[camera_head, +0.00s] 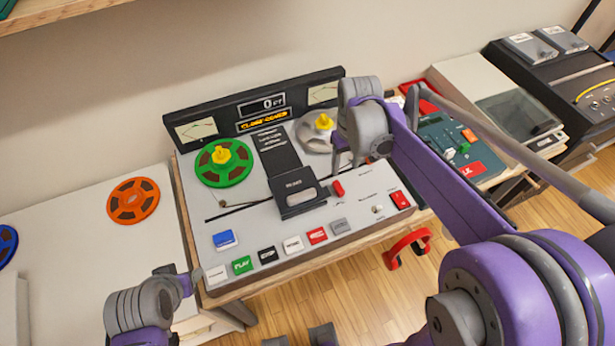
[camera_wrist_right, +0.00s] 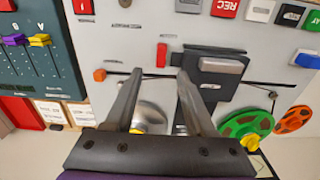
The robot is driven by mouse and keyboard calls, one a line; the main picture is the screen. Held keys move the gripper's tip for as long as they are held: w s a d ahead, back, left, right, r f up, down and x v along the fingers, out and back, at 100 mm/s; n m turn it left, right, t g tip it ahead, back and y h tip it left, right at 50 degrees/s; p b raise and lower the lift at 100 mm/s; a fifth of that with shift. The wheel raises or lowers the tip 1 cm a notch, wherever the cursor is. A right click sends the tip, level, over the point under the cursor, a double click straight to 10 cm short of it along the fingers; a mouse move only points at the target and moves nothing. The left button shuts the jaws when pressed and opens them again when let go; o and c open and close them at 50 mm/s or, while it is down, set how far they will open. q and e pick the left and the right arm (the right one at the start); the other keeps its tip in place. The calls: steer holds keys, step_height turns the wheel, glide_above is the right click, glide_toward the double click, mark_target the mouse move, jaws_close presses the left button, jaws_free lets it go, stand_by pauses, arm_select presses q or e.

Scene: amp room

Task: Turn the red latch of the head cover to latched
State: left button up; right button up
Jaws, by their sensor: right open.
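The tape machine (camera_head: 352,215) stands on a wooden bench with its dark head cover (camera_head: 300,205) in the middle. The red latch (camera_head: 338,188) is a small red bar on the deck just right of the cover. In the right wrist view the latch (camera_wrist_right: 162,55) stands upright beside the cover (camera_wrist_right: 213,62), in line with the gap between my fingers. My right gripper (camera_head: 348,160) is open and empty above the deck; its fingertips (camera_wrist_right: 160,76) appear short of the latch. My left gripper (camera_head: 183,277) is near the machine's front left corner; its opening is unclear.
A green reel (camera_head: 223,165) and a silver reel (camera_head: 314,132) sit on the deck. The display (camera_head: 262,119) reads "CLOSE COVER". Push buttons (camera_head: 268,254) line the front. A mixer (camera_head: 455,150) is to the right, and an orange reel (camera_head: 133,201) lies on the left table.

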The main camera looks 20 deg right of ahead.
mark_target(339, 186)
steer(key=f, duration=0.7)
steer(key=w+f, duration=0.1)
steer(key=f, duration=0.3)
steer(key=shift+a+b, duration=0.15)
steer(key=shift+b, duration=0.25)
jaws_close()
